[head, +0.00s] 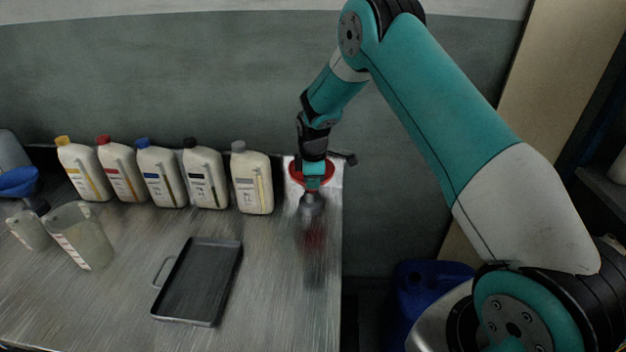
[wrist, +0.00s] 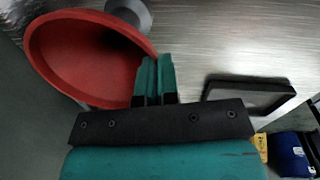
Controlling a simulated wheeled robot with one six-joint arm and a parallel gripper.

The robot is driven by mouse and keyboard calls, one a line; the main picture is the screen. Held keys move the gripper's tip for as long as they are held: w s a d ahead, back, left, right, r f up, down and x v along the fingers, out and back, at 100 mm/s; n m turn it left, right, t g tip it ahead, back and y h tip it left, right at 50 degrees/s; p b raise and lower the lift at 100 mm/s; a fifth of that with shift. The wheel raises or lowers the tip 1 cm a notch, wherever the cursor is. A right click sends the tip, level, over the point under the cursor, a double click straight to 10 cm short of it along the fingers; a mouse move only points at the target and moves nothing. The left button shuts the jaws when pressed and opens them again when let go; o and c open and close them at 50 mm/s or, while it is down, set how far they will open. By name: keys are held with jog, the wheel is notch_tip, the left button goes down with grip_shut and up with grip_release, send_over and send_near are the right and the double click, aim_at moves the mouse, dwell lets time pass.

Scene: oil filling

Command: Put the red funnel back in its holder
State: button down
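The red funnel (head: 298,172) is at the back right end of the metal table, partly hidden behind my gripper (head: 313,180). In the wrist view the funnel's wide red bowl (wrist: 75,60) fills the upper left. My gripper's two teal fingers (wrist: 154,78) are close together at the bowl's rim and appear shut on it. A grey conical piece (head: 312,205) shows just below the gripper, and a grey round part (wrist: 132,12) shows beyond the funnel in the wrist view. I cannot tell whether it is the spout or the holder.
A row of several capped bottles (head: 203,178) stands left of the funnel. A dark tray (head: 200,280) lies mid-table. A clear jug (head: 82,238) and a blue funnel (head: 18,182) are at the left. The front right of the table is clear. A dark frame-like shape (wrist: 250,97) shows in the wrist view.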

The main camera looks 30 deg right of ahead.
jog(key=shift+f, duration=0.4)
jog(key=c, duration=1.3)
grip_release()
jog(key=shift+r, duration=0.2)
jog(key=r+b, duration=0.1)
jog(key=r, duration=0.4)
jog(key=s+r+b, duration=0.1)
jog(key=r, duration=0.5)
jog(key=r+b, duration=0.1)
jog(key=r, duration=0.5)
jog(key=shift+s+a+b, duration=0.3)
jog(key=shift+a+b, duration=0.1)
jog(key=s+a+r+m+y, duration=0.2)
jog(key=s+a+r, duration=0.3)
jog(key=s+a, duration=0.6)
jog(key=s+a+m+y, duration=0.1)
jog(key=s+a, duration=0.1)
jog(key=s, duration=0.5)
jog(key=s+a+m, duration=0.1)
jog(key=s+a, duration=0.1)
jog(key=s, duration=0.6)
jog(key=s+a+m+y, duration=0.1)
jog(key=s+a, duration=0.2)
jog(key=s, duration=0.4)
jog(key=shift+s+r+g+y, duration=0.1)
jog(key=shift+s+g+y, duration=0.05)
jog(key=shift+g+y, duration=0.2)
